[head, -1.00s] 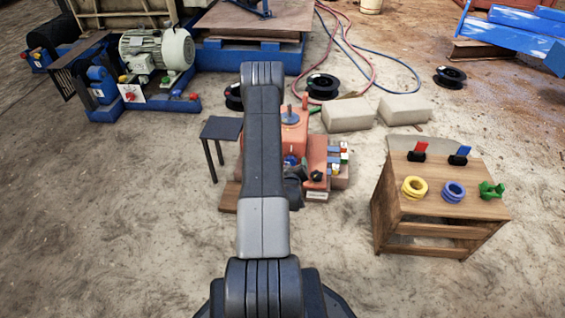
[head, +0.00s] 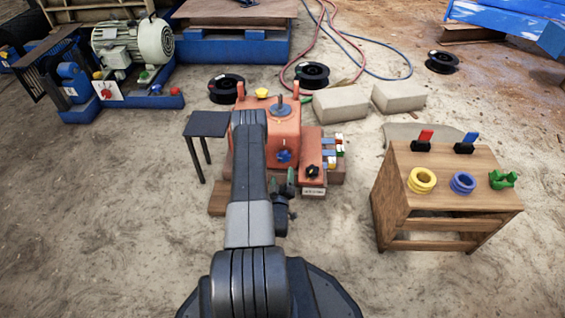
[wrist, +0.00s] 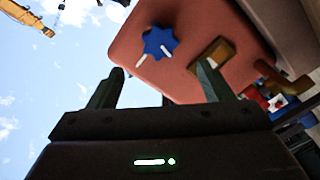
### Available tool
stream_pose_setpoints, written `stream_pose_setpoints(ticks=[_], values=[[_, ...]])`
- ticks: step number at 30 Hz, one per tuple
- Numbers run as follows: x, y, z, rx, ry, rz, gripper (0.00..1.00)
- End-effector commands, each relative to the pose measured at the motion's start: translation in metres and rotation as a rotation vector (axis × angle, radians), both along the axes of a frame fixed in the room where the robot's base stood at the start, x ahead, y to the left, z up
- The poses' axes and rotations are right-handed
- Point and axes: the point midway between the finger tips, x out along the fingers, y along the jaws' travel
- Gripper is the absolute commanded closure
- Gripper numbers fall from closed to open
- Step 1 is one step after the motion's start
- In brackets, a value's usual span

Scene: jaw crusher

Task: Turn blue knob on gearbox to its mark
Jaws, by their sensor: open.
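The blue knob (head: 284,156) is a star-shaped knob on the front face of the orange-red gearbox (head: 283,129). In the wrist view the blue knob (wrist: 157,41) shows two short white strokes near it. One lies on the knob's lower right; the other is at its lower left, by the edge of the gearbox face (wrist: 190,88). The two strokes point different ways. My gripper (wrist: 158,84) is open and empty, its two dark green fingers below the knob in the picture and apart from it. In the head view my gripper (head: 283,188) is in front of the gearbox, just below the knob.
A smaller orange box (head: 312,171) with a black knob stands right of the gearbox. A dark small table (head: 207,125) is at its left. A wooden stand (head: 440,165) with rings is further right. A brown plate (wrist: 220,50) shows behind my right finger.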

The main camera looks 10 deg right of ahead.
Motion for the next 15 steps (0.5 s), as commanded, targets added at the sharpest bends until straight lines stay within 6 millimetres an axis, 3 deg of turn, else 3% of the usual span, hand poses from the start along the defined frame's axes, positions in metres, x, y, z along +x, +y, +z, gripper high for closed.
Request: stream_pose_setpoints(ticks=[9, 15], values=[[0.064, -0.018, -0.002, -0.001, -0.004, 0.000, 0.26], [0.085, -0.025, -0.001, 0.000, -0.001, -0.001, 0.26]])
